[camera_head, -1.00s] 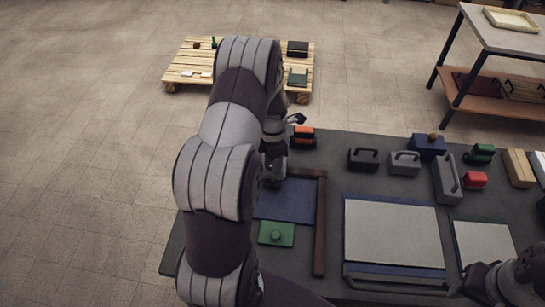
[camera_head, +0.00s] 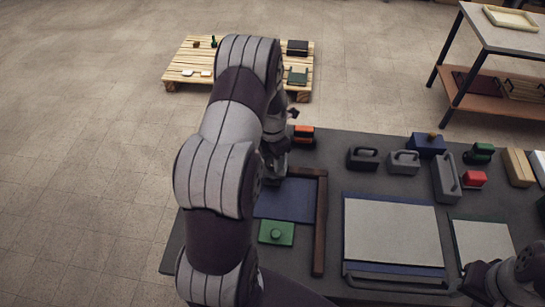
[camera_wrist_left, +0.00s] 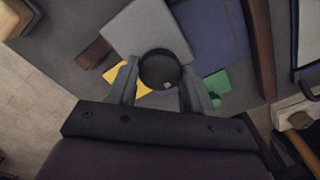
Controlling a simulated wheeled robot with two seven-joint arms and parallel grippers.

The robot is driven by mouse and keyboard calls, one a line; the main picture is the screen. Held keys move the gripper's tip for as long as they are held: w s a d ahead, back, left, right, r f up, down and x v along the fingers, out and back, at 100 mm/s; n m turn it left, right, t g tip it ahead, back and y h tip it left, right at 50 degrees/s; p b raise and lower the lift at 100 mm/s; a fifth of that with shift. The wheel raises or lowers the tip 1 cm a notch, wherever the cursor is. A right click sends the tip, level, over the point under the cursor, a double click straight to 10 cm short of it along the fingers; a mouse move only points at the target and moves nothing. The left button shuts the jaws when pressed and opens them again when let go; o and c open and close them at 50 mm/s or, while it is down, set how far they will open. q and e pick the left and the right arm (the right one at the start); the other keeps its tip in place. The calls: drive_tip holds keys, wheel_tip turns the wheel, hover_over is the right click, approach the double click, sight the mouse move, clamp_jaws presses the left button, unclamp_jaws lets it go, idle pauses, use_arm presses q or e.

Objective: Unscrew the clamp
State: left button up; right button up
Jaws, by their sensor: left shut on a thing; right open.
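My left gripper shows in the left wrist view (camera_wrist_left: 160,76), its two fingers closed on either side of a dark round knob (camera_wrist_left: 158,66), which I take to be the clamp's knob. A light grey block or plate (camera_wrist_left: 146,28) lies beyond the knob; how they join is hidden. In the head view my left gripper (camera_head: 270,178) is low over the far left part of the table, and my arm hides most of it and the clamp. My right gripper (camera_head: 478,277) is open at the lower right, partly visible, away from the clamp.
A brown wooden frame (camera_head: 320,225) borders a blue panel (camera_head: 285,200) near a green knobbed plate (camera_head: 276,232). Pale panels (camera_head: 392,232) lie to the right. An orange and black item (camera_head: 303,135), grey handled blocks (camera_head: 364,157) and a red block (camera_head: 474,179) stand at the back.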

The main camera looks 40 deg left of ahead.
use_arm(q)
drive_tip(key=o, duration=1)
drive_tip(key=shift+w+r, duration=0.15)
drive_tip(key=shift+w, duration=0.05)
drive_tip(key=shift+o, duration=0.2)
drive_tip(key=shift+s, duration=0.1)
wheel_tip(320, 180, up, 13)
drive_tip(key=b, duration=0.2)
drive_tip(key=shift+f, duration=0.2)
